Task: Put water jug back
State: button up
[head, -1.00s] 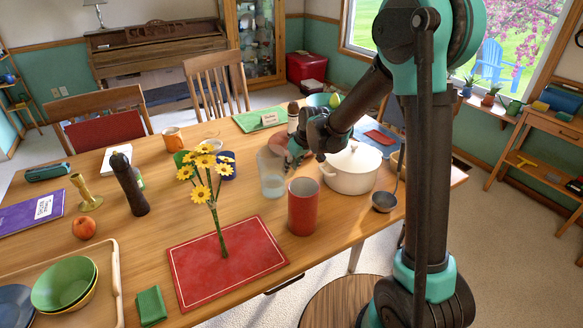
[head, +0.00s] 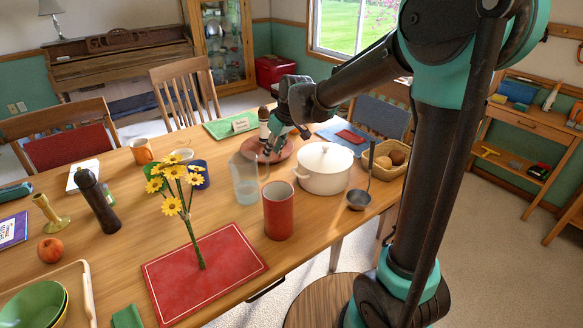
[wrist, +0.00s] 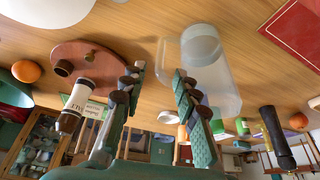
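My gripper (head: 271,148) is behind and slightly right of the jug in the head view, over the pink plate. In the wrist view my gripper (wrist: 158,74) has its fingers spread with nothing held between them. The right finger overlaps the jug in the picture; I cannot tell whether it touches.
A red cup (head: 278,211) stands just in front of the jug. A white lidded pot (head: 324,170) is to its right, and yellow flowers (head: 172,200) rise on the left. A pepper-mill-like bottle (head: 264,124) stands by the pink plate (wrist: 85,62). The red mat (head: 205,270) has bare room.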

jog(key=s+d+f+m+h, duration=0.1)
jog(key=s+d+f+m, duration=0.2)
jog(key=s+d, duration=0.4)
jog(key=s+d+f+m+t+h, duration=0.1)
jog(key=s+d+f+m, duration=0.2)
jog(key=s+d, duration=0.4)
jog(key=s+d+f+m+h, duration=0.1)
jog(key=s+d+f+m, duration=0.2)
jog(key=s+d, duration=0.5)
jog(key=d+f, duration=0.1)
jog(key=d, duration=0.3)
jog(key=shift+d+f+m+h, duration=0.3)
jog(key=shift+d+f+m, duration=0.05)
jog(key=shift+d+m, duration=0.05)
jog(key=shift+w, duration=0.1)
